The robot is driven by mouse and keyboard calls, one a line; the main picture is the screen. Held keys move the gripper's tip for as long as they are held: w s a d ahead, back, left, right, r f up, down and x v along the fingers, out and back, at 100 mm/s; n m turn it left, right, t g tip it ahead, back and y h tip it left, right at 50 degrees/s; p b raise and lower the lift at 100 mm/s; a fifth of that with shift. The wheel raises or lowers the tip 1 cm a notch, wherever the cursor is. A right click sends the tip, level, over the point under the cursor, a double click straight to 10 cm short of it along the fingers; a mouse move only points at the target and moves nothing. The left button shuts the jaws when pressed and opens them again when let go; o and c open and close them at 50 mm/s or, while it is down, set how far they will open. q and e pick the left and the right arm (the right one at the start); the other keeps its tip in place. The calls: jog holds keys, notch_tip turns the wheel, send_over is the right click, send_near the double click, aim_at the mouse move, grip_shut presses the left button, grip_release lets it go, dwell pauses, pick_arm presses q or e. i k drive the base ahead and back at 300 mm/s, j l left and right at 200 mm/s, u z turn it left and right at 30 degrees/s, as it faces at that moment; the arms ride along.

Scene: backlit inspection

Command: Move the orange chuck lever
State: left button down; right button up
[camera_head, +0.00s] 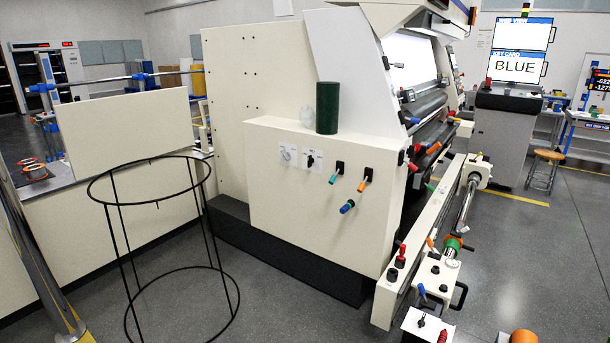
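A small orange lever (431,244) stands tilted by the green and orange chuck (452,247), at the near end of the long roll shaft on the machine's right side. Another orange-handled lever (363,185) sticks out of the cream machine's front panel, beside a teal-handled lever (336,172) and above a blue-handled one (347,207). No label shows which of them is the chuck lever. Red knobs (401,256) and a small blue lever (422,293) are near the chuck. Neither of my grippers is in view.
The large cream machine (275,185) fills the middle, with a dark green cylinder (327,108) on its ledge. A black wire ring stand (152,202) is at left. Grey floor (540,250) is open at right.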

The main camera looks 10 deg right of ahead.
aim_at(428, 240)
jog(key=i+j+z, duration=0.1)
jog(key=z, duration=0.25)
jog(key=i+j+z, duration=0.2)
jog(key=z, duration=0.15)
jog(key=i+j+z, duration=0.2)
jog(key=z, duration=0.15)
jog(key=i+j+z, duration=0.25)
jog(key=j+z, duration=0.25)
jog(key=i+j+z, duration=0.2)
jog(key=i+j, duration=0.2)
jog(key=i+j+z, duration=0.15)
jog(key=i+j, duration=0.35)
jog(key=i+j+z, duration=0.2)
jog(key=i+j, duration=0.3)
jog(key=i+j+z, duration=0.2)
jog(key=i+j, duration=0.2)
jog(key=j, duration=0.3)
